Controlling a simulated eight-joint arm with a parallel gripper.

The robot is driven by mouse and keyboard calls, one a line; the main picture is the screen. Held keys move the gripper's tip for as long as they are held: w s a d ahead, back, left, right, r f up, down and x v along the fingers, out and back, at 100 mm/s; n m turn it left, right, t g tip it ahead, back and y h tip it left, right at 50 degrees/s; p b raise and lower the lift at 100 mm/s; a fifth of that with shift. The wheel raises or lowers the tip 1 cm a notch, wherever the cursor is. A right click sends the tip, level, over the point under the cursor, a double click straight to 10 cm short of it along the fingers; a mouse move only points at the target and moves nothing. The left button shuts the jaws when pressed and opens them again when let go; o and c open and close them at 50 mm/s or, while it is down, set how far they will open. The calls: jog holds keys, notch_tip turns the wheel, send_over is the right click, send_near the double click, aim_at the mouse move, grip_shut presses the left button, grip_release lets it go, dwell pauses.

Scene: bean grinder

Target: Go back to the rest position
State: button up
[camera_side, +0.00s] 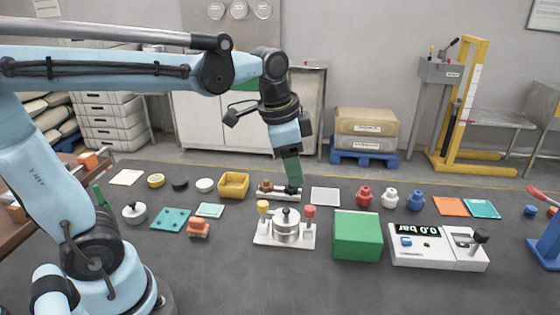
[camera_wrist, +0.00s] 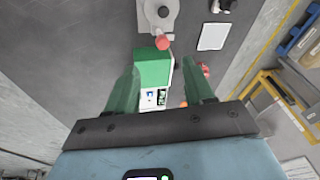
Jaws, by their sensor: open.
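My gripper (camera_side: 292,184) hangs pointing down over the middle of the table, behind the grinder. In the wrist view its two green fingers (camera_wrist: 160,66) stand wide apart with nothing held between them. The grinder (camera_side: 286,226) is a silver pot on a white base, with a yellow knob (camera_side: 263,206) and a red knob (camera_side: 310,211). Part of it shows at the top of the wrist view (camera_wrist: 158,14). A white fixture with brown parts (camera_side: 267,189) lies just left of my fingertips; whether they touch it I cannot tell.
A green box (camera_side: 357,236) and a white gauge unit (camera_side: 425,250) reading 0.0 bar stand right of the grinder. A yellow bin (camera_side: 233,184) is left of my gripper. Red, white and blue small pots (camera_side: 390,199) stand at right. The table's front is largely clear.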

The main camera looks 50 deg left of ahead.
jog(key=s+f+n+t, duration=0.4)
jog(key=s+f+n, duration=0.1)
jog(key=s+n, duration=0.1)
jog(key=shift+a+n, duration=0.25)
jog(key=shift+n, duration=0.05)
jog(key=shift+r, duration=0.15)
dwell(0.6)
